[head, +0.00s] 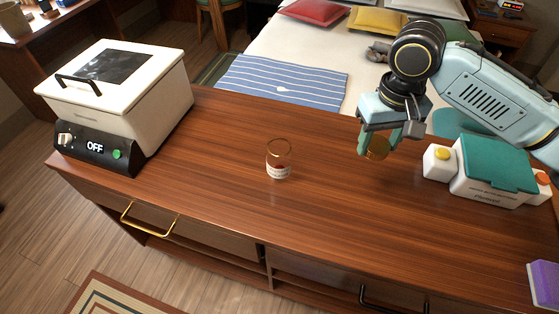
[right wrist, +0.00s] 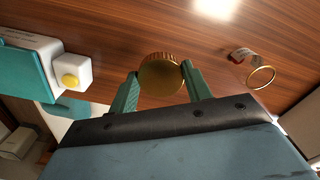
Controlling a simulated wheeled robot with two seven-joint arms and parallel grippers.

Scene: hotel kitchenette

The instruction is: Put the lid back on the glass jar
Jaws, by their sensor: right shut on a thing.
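The glass jar (head: 279,160) stands upright and open on the wooden counter, with a gold rim and a white label with some red low on it. It also shows in the right wrist view (right wrist: 262,78). The lid (head: 377,148) is a round, gold, ridged disc. My right gripper (head: 378,142) is shut on the lid and holds it above the counter, to the right of the jar and apart from it. In the right wrist view the lid (right wrist: 160,74) sits between the two green fingers. My left gripper is in neither view.
A white cooker (head: 120,95) marked OFF stands at the counter's left. A white and teal appliance (head: 490,175) is at the right, close to my right gripper. The counter around the jar is clear.

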